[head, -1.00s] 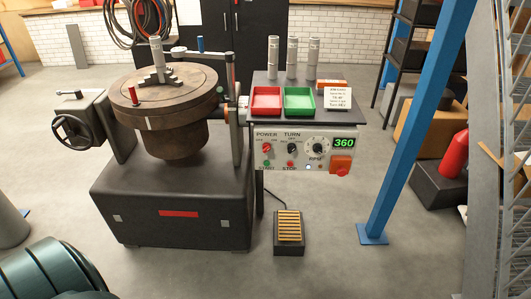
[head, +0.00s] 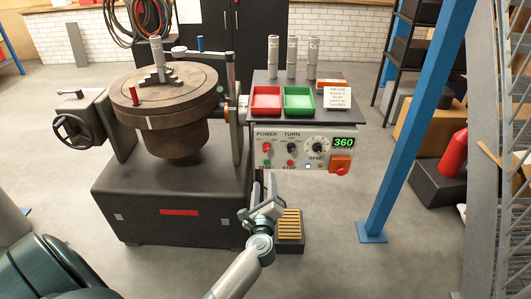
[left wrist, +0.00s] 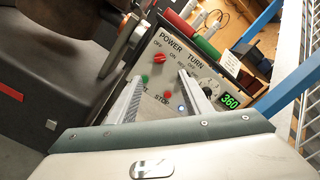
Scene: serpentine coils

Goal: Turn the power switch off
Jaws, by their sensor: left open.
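The power switch (head: 267,147) is a red knob under the word POWER at the upper left of the grey control panel (head: 328,160). It also shows in the left wrist view (left wrist: 159,58), with OFF and ON labels above it; I cannot tell clearly which way it points. My left gripper (head: 280,192) is open and empty, in front of and below the panel in the head view. In the left wrist view its two fingers (left wrist: 160,78) point toward the panel, with the switch just beyond and between them. They appear apart from it. My right gripper is not in view.
Close to the switch are the TURN switch (head: 292,147), a green START button (left wrist: 145,78), a red STOP button (left wrist: 168,94), the RPM dial (head: 318,147) and a red-orange switch (head: 340,165). The display (head: 343,142) reads 360. A pedal (head: 290,224) lies below; a blue post (head: 402,140) stands right.

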